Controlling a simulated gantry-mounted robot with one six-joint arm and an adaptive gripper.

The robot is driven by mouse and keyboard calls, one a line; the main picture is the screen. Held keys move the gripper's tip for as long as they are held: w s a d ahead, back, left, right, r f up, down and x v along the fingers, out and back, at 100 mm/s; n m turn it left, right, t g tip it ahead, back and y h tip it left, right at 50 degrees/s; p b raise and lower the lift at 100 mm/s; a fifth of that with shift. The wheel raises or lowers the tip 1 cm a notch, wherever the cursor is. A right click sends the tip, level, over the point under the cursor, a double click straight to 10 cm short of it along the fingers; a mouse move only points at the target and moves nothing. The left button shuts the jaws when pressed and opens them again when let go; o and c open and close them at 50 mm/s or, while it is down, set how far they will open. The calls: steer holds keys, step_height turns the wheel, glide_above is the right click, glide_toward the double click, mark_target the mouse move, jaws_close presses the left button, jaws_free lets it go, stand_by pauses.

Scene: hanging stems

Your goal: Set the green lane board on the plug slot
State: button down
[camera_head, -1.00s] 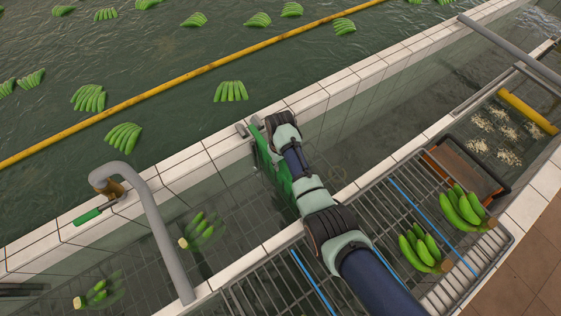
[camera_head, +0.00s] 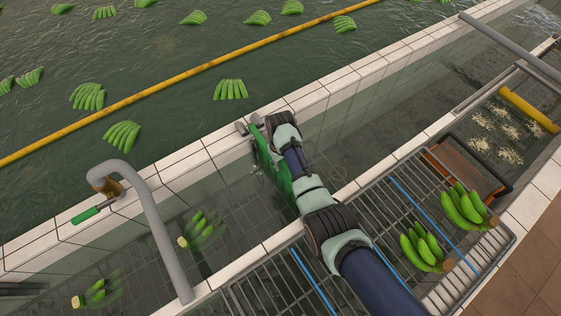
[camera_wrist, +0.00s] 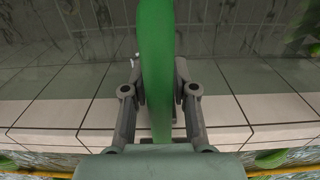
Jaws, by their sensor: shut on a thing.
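The green lane board (camera_head: 268,160) spans the narrow water channel, on edge. Its far end is at the tiled wall top, and its near end runs under my arm towards the near wall. My gripper (camera_wrist: 158,105) is shut on the board; in the wrist view its two grey fingers stand on either side of the green board (camera_wrist: 156,50). In the head view my wrist hides most of the fingers. A small grey piece (camera_head: 241,129) shows beside the board's far end; I cannot tell if it belongs to the plug slot. The slot itself is not clearly visible.
A grey bent pipe (camera_head: 150,205) arches over the channel at left, with a green-handled tool (camera_head: 92,212) on the wall beside it. Banana hands (camera_head: 202,231) float in the channel. A metal rack (camera_head: 400,215) with bananas (camera_head: 424,247) lies at right.

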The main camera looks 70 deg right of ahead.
steer(key=shift+f, duration=0.1)
steer(key=c, duration=0.8)
jaws_free()
steer(key=shift+c, duration=0.2)
steer(key=shift+o, duration=0.3)
steer(key=shift+f, duration=0.1)
steer(key=o, duration=0.8)
step_height(320, 180, up, 10)
steer(key=p, duration=1)
